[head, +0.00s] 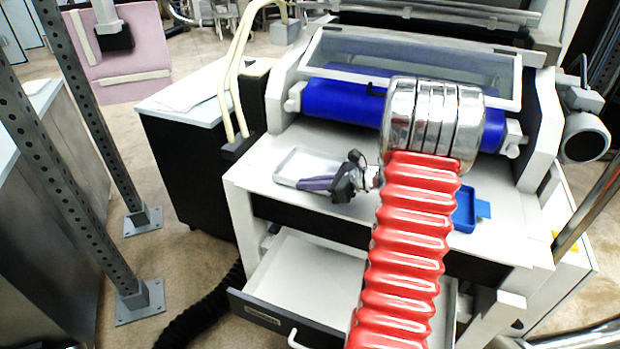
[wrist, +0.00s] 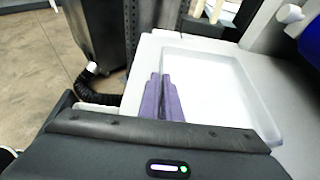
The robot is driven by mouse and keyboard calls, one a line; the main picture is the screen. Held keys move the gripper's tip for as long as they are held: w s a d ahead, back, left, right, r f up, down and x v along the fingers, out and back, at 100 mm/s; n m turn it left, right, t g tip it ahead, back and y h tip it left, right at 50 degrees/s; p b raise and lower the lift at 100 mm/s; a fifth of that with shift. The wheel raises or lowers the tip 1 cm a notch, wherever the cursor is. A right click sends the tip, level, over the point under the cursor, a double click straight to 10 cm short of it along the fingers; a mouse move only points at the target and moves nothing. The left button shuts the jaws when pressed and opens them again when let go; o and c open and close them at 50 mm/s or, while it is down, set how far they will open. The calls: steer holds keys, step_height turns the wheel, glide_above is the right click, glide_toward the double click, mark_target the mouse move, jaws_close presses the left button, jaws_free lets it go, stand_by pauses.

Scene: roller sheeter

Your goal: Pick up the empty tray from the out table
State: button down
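The empty tray (head: 309,163) is white, shallow and rectangular. It lies on the left part of the white out table (head: 262,172), below the blue roller. In the wrist view the tray (wrist: 205,85) fills the middle right and its inside is bare. My gripper (head: 303,184) has purple fingers that lie along the tray's near rim, pointing left in the head view. In the wrist view the fingers (wrist: 160,80) are close together at the tray's left rim, with only a thin line between them. They appear shut on that rim; the rim there is hidden by them.
A small blue tray (head: 467,210) lies right of my red arm. The blue roller (head: 343,101) runs behind the out table. An open drawer (head: 310,285) sticks out below. Perforated posts (head: 62,155) stand at the left, and a dark cabinet (head: 185,150) stands beside the machine.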

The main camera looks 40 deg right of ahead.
step_height(320, 180, up, 10)
steer(key=shift+r, duration=0.1)
stand_by(0.4)
steer(key=shift+s, duration=0.1)
stand_by(0.5)
